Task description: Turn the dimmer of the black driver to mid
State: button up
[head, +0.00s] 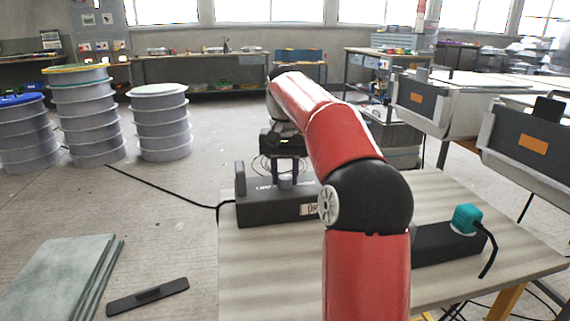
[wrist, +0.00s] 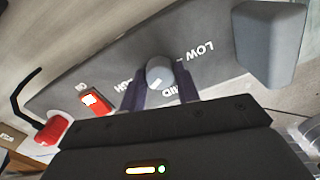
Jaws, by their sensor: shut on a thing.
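The black driver (head: 262,212) stands on the wooden table, left of my arm in the head view. Its dark top face (wrist: 110,62) fills much of the wrist view, with white LOW and MID lettering and a partly hidden word beside the knob. The round grey dimmer knob (wrist: 157,74) also shows in the head view (head: 286,183). My gripper (wrist: 161,90) is shut on the knob from above, one dark finger on each side; it also shows in the head view (head: 288,172). I cannot tell where the knob's pointer lies.
A red switch (wrist: 95,103) and an upright grey block (wrist: 268,45) flank the knob. A red plug (wrist: 52,130) with a black cable is at the wrist view's left. A teal plug (head: 467,217) sits on another black box (head: 436,248), right of my arm.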

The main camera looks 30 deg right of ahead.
jog(key=n+p, duration=0.1)
jog(key=n, duration=0.2)
jog(key=shift+r+p, duration=0.15)
jog(key=shift+p, duration=0.25)
jog(key=n, duration=0.2)
jog(key=shift+n+p, duration=0.3)
jog(key=shift+n, duration=0.1)
jog(key=n, duration=0.3)
jog(key=shift+n, duration=2)
jog(key=o, duration=1)
jog(key=shift+c, duration=0.2)
